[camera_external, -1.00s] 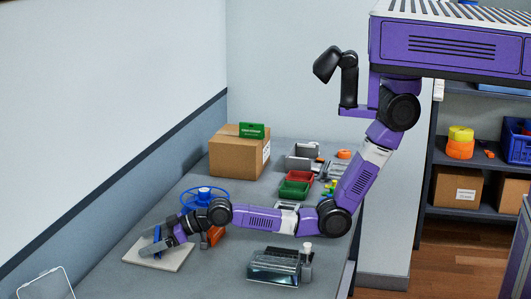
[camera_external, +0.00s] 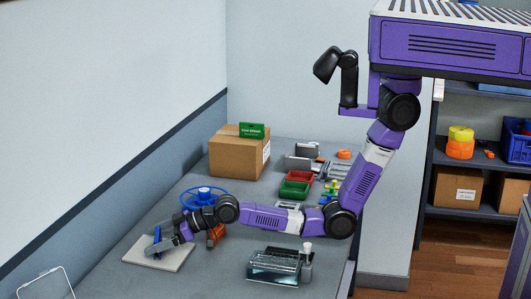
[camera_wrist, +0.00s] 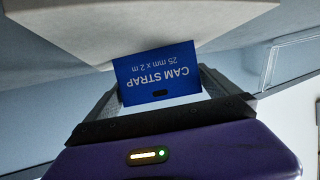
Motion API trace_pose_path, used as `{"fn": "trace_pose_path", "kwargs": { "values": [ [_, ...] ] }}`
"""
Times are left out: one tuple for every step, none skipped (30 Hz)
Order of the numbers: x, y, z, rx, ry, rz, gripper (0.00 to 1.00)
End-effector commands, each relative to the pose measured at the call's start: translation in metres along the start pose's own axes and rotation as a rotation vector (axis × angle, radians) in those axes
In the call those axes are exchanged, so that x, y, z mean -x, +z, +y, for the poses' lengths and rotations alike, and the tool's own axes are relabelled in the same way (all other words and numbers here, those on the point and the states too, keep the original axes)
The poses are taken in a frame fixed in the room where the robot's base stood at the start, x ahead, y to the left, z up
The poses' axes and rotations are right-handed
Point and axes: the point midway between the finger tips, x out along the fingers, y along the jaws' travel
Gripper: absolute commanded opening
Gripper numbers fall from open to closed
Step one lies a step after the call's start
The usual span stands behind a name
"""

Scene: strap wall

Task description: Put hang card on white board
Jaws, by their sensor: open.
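The hang card is a blue card reading "CAM STRAP 25 mm x 2 m", upside down in the wrist view (camera_wrist: 158,75), with a dark slot near its lower edge there. In the external view the card (camera_external: 157,236) stands at the white board (camera_external: 170,262), a pale flat slab on the grey worktop. The board also fills the top of the wrist view (camera_wrist: 130,25). My gripper (camera_external: 160,245) is open, its fingers to either side of the card. Whether the card touches the board is hard to tell.
A blue wheel-like ring (camera_external: 203,192) and an orange item (camera_external: 216,233) lie close to my wrist. A cardboard box (camera_external: 236,158), red and green bins (camera_external: 295,188) and a clear case (camera_external: 273,268) stand farther off. The wall runs along the left.

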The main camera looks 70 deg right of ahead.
Motion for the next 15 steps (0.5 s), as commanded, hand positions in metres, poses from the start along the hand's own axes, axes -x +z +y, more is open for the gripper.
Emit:
{"fn": "trace_pose_path", "kwargs": {
  "values": [
    [0.010, 0.000, 0.000, 0.001, 0.000, 0.002, 1.00],
    [0.015, 0.000, 0.000, 0.001, 0.000, 0.001, 1.00],
    [0.022, 0.001, 0.000, 0.000, 0.000, 0.002, 1.00],
    [0.027, 0.001, 0.000, 0.000, 0.000, 0.001, 1.00],
    [0.033, 0.000, 0.000, 0.000, 0.000, 0.001, 1.00],
    [0.040, 0.000, 0.000, 0.000, 0.000, 0.002, 1.00],
    [0.045, 0.000, 0.000, 0.000, 0.000, 0.001, 1.00],
    [0.051, 0.001, 0.000, 0.000, 0.000, 0.001, 1.00],
    [0.058, 0.001, 0.000, 0.000, 0.000, 0.001, 1.00],
    [0.062, 0.000, 0.000, 0.000, 0.000, 0.001, 1.00],
    [0.067, 0.001, 0.000, 0.000, 0.000, 0.001, 1.00],
    [0.073, 0.000, 0.000, 0.000, 0.001, 0.001, 1.00],
    [0.077, 0.000, 0.000, 0.000, 0.001, 0.001, 1.00],
    [0.081, 0.001, 0.000, 0.000, 0.001, 0.000, 1.00],
    [0.085, 0.000, 0.000, -0.001, 0.001, 0.001, 1.00]
  ]
}}
